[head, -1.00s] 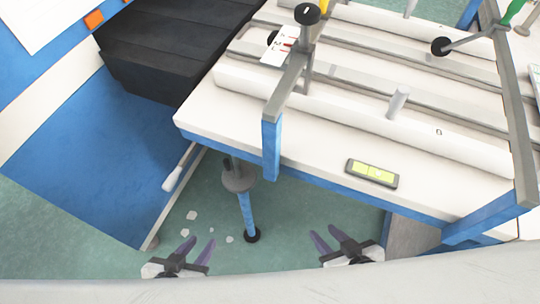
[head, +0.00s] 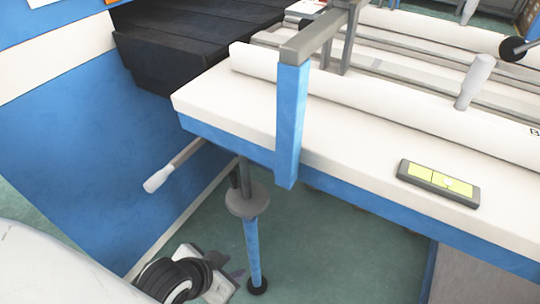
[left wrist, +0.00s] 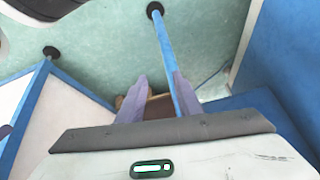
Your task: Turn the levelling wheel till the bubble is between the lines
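The levelling wheel (head: 247,200) is a grey disc on the blue table leg (head: 253,250), under the table's front-left part. The spirit level (head: 438,183) lies on the white table top, with a yellow-green vial. Its small pale bubble (head: 449,183) appears right of the vial's middle; its exact place between the lines is too small to tell. My left gripper (head: 228,268) is low, below and left of the wheel, apart from it. In the left wrist view its purple fingers (left wrist: 158,95) are spread, with the blue leg beyond. My right gripper is out of view.
A blue upright (head: 290,125) hangs down past the table's front edge, right of the wheel. A lever with a white handle (head: 157,180) sticks out left of the wheel. Black stepped blocks (head: 190,45) stand behind. Floor right of the leg is clear.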

